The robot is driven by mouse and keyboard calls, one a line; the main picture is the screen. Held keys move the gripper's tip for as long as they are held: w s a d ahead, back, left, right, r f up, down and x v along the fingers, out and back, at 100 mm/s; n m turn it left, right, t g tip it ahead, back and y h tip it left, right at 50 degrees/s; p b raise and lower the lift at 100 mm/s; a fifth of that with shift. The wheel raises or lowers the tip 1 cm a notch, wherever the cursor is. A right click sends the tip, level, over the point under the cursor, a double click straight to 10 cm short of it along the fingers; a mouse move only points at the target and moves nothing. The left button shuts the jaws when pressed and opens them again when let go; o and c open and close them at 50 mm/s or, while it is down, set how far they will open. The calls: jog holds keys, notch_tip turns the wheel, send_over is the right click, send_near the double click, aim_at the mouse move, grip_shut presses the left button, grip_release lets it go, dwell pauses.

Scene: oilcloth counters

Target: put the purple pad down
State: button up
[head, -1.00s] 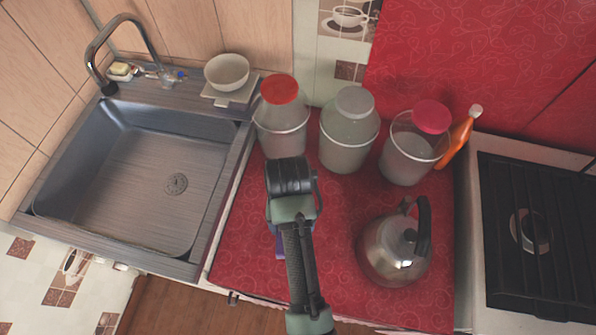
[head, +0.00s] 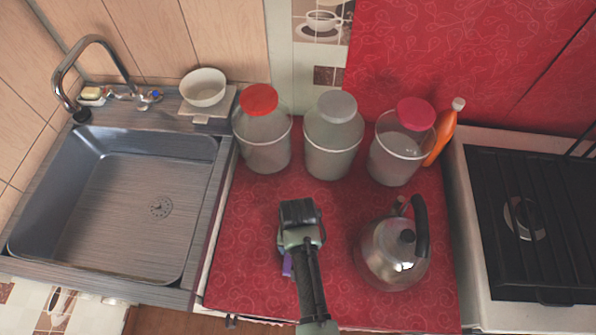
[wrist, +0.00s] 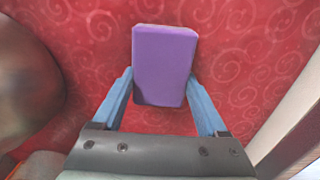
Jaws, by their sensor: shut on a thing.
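The purple pad (wrist: 165,62) is a small block with rounded edges, held between the two blue fingers of my gripper (wrist: 162,84) in the wrist view. The fingers press on its left and right sides. In the head view only a sliver of the pad (head: 287,264) shows left of my arm; the rest is hidden by the wrist. My gripper points down over the red oilcloth counter (head: 245,235), between the jars and the front edge. I cannot tell whether the pad touches the cloth.
A steel kettle (head: 385,262) stands close on the right. Jars with a red lid (head: 265,150), a grey lid (head: 332,145) and a pink lid (head: 395,160) line the back beside an orange bottle (head: 444,135). The sink (head: 120,200) is left, the stove (head: 530,220) right.

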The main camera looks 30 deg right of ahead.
jog(key=shift+f, duration=0.15)
jog(key=o, duration=1.1)
notch_tip(320, 180, up, 12)
jog(key=shift+r+p, duration=0.2)
jog(key=shift+p, duration=0.2)
